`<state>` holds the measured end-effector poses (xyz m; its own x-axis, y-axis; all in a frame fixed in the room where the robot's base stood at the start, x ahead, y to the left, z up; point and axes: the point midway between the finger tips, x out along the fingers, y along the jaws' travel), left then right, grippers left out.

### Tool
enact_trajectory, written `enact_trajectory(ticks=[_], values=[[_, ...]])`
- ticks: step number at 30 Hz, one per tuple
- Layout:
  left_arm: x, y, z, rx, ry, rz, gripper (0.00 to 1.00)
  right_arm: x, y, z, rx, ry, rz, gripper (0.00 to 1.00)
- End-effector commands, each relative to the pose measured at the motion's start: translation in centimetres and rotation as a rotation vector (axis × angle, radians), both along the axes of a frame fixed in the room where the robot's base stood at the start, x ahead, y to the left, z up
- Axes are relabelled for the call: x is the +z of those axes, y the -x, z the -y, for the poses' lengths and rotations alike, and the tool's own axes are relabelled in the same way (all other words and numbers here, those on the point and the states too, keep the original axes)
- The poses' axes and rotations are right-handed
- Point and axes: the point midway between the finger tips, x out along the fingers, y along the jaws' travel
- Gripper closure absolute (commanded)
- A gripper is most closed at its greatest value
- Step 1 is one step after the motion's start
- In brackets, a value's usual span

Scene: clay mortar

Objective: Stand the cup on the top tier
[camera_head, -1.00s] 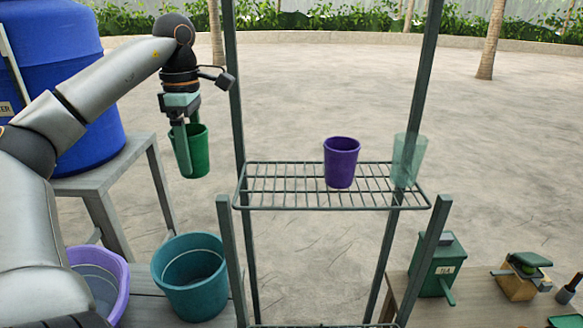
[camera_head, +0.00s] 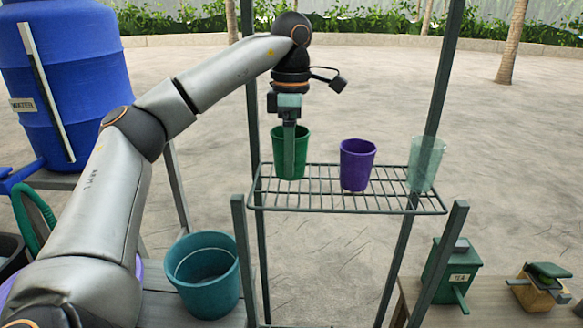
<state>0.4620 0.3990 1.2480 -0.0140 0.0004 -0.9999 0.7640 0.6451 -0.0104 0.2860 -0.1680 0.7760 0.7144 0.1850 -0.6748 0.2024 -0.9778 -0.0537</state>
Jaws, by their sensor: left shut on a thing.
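My left gripper (camera_head: 289,150) is shut on the rim of a green cup (camera_head: 301,154). The cup is upright at the left end of the wire top tier (camera_head: 320,204). Its base appears at the level of the wires; I cannot tell whether it touches them. A purple cup (camera_head: 357,165) stands upright near the middle of the tier. A pale translucent green cup (camera_head: 425,164) stands at the right end, by the rear right post. My right gripper is not in view.
Green posts (camera_head: 244,255) frame the rack. A teal bucket (camera_head: 205,274) stands at lower left and a blue barrel (camera_head: 75,80) at upper left. A green box (camera_head: 452,274) and a small green-topped wooden device (camera_head: 541,287) are on the bench at lower right.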

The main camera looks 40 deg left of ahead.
Motion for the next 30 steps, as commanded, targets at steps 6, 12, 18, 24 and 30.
enact_trajectory(ticks=[6, 12, 18, 24, 30], values=[[-1.4, -0.1, 0.2, -0.001, 0.002, -0.004, 0.7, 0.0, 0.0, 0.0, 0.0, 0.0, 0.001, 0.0], [-3.1, -0.1, 0.2, 0.0, 0.002, -0.002, 0.7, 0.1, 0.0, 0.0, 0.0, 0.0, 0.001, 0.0], [-3.5, -0.1, 0.1, 0.002, 0.001, 0.001, 0.7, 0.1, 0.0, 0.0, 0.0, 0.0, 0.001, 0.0], [-3.5, -0.1, 0.1, 0.001, 0.001, 0.001, 0.7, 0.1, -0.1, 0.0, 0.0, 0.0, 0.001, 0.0], [-3.8, -0.1, 0.1, 0.001, 0.001, 0.001, 0.06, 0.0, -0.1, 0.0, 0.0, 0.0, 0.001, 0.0]])
